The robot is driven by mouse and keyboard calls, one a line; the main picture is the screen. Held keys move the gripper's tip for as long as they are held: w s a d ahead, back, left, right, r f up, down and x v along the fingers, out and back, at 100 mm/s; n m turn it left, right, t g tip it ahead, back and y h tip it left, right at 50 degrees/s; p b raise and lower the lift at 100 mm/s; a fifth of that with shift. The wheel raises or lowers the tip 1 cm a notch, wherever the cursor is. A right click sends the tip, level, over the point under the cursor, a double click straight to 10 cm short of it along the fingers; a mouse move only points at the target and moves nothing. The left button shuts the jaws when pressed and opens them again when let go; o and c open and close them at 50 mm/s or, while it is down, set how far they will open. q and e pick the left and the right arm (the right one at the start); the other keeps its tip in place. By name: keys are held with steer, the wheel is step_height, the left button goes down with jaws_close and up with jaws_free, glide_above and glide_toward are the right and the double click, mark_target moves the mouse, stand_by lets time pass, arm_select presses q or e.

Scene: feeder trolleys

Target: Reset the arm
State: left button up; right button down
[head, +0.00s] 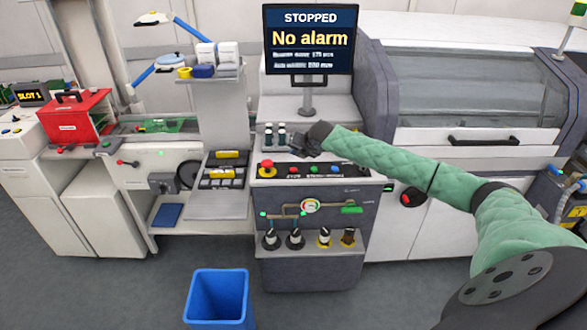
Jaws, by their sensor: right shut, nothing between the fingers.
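My right arm, in a green quilted sleeve, reaches in from the right in the head view. Its dark right gripper (297,146) is over the left part of the control console (330,183), close beside small dark-capped bottles (275,135). The gripper is shut with nothing in it. Its fingertips are small and dark, so whether they touch the console cannot be told. My left gripper is not in view.
A monitor (310,38) reading "STOPPED, No alarm" stands behind the console. A red emergency button (267,168) sits close in front of the gripper. A blue bin (218,298) stands on the floor. A red toolbox (76,118) is at left. Open floor lies in front.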

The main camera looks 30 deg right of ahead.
stand_by(0.6)
